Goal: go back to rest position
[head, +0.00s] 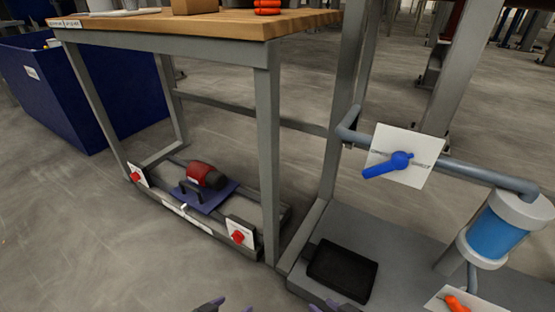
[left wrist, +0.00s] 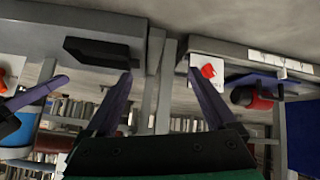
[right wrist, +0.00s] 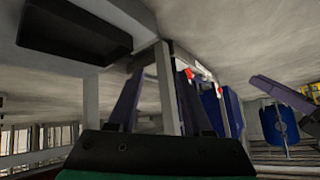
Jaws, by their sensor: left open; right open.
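My left gripper (head: 228,307) shows only as purple fingertips at the bottom edge of the head view. In the left wrist view its two fingers (left wrist: 165,90) stand wide apart with nothing between them. My right gripper (head: 333,307) shows its fingertips at the same edge, a little to the right. In the right wrist view its fingers (right wrist: 160,95) are apart and empty. Both grippers touch nothing that I can see. A finger of the other gripper shows in each wrist view.
A wooden-topped workbench (head: 190,28) stands ahead, with a red pump (head: 205,176) on its low shelf. At right are a blue-handled valve (head: 388,165), a blue cylinder (head: 495,232) and a black tray (head: 342,271). A blue bin (head: 75,95) stands left. Floor at lower left is clear.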

